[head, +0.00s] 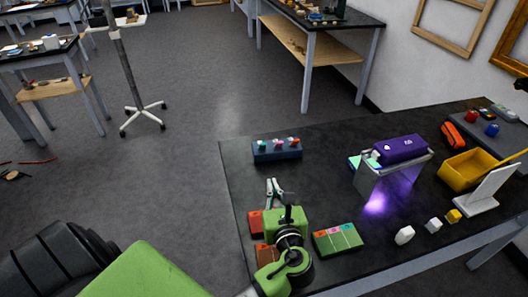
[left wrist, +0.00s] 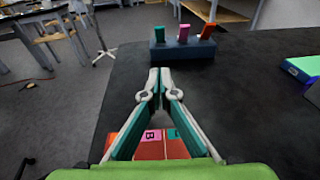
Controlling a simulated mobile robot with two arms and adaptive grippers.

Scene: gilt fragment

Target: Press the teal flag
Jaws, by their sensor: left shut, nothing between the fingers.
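The teal flag (head: 262,146) stands at the left end of a dark blue block (head: 277,152) on the black table. It also shows in the left wrist view (left wrist: 159,34), tilted, with a magenta flag (left wrist: 183,32) and an orange-red flag (left wrist: 208,30) to its right. My left gripper (head: 273,184) is shut and empty, on the near side of the block and apart from it. In the left wrist view its closed fingertips (left wrist: 160,74) point towards the block, below the teal flag. My right gripper is not visible.
Red-orange blocks (head: 255,222) and a green block with coloured tabs (head: 338,239) lie near my left gripper. A purple lamp box (head: 402,148) on a stand and a yellow bin (head: 461,175) are to the right. The tabletop between gripper and blue block looks clear.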

